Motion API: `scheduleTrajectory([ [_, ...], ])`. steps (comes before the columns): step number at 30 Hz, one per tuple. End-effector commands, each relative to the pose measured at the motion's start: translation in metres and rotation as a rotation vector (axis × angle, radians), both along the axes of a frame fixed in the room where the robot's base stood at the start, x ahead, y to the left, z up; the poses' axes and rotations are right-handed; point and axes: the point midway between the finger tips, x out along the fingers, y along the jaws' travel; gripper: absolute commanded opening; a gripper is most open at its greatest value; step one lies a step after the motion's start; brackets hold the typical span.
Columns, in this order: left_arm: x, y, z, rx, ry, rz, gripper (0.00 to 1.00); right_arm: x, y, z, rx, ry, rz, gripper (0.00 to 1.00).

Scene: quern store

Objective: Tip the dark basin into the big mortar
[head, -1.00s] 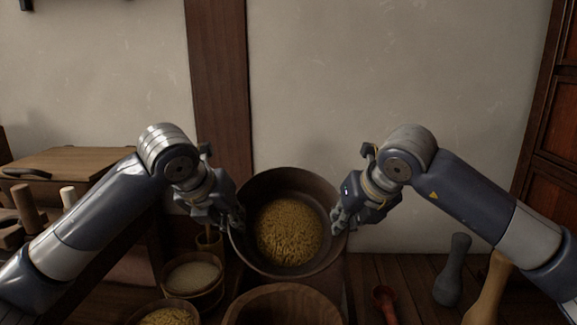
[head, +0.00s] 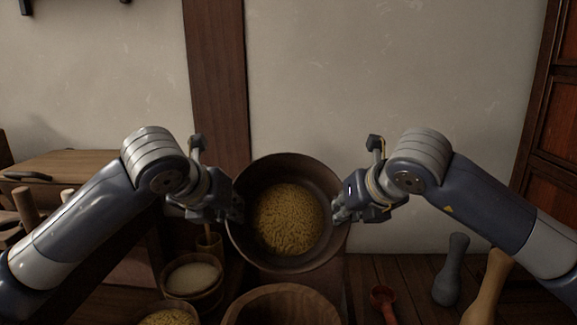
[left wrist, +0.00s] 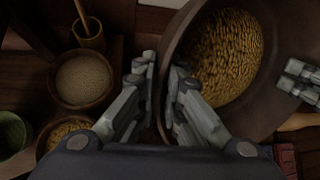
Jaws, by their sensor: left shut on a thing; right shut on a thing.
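The dark basin (head: 247,238) is held up between my two grippers in the head view, tilted toward me, with yellow grain (head: 290,218) inside. My left gripper (head: 234,208) is shut on its left rim, and my right gripper (head: 340,210) is shut on its right rim. In the left wrist view the left fingers (left wrist: 166,95) pinch the basin's wall (left wrist: 177,52). The big mortar (head: 283,296) appears to be the wooden bowl below and in front of the basin. Its lower part is cut off by the frame edge and no contents show.
A tub of pale grain (head: 192,278) and a bowl of yellow grain (head: 168,318) stand left of the mortar. A red ladle (head: 383,300), a grey pestle (head: 452,268) and a wooden pestle (head: 487,290) are on the right. The wall is behind.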

Motion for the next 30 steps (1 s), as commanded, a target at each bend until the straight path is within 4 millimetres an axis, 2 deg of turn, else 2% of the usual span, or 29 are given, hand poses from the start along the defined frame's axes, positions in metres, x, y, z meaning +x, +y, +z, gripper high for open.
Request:
scheduleTrajectory([
  [8, 0.000, 0.001, 0.001, -0.010, -0.010, -0.004, 0.00, -0.002, 0.004, -0.004, -0.003, 0.004, 0.011, 0.00],
  [21, -0.012, 0.000, 0.022, -0.009, -0.147, -0.008, 0.00, -0.013, 0.004, 0.018, -0.002, -0.135, 0.010, 0.00],
  [30, -0.013, -0.002, 0.025, -0.010, -0.168, -0.010, 0.00, -0.014, 0.002, 0.021, -0.004, -0.154, 0.004, 0.00],
])
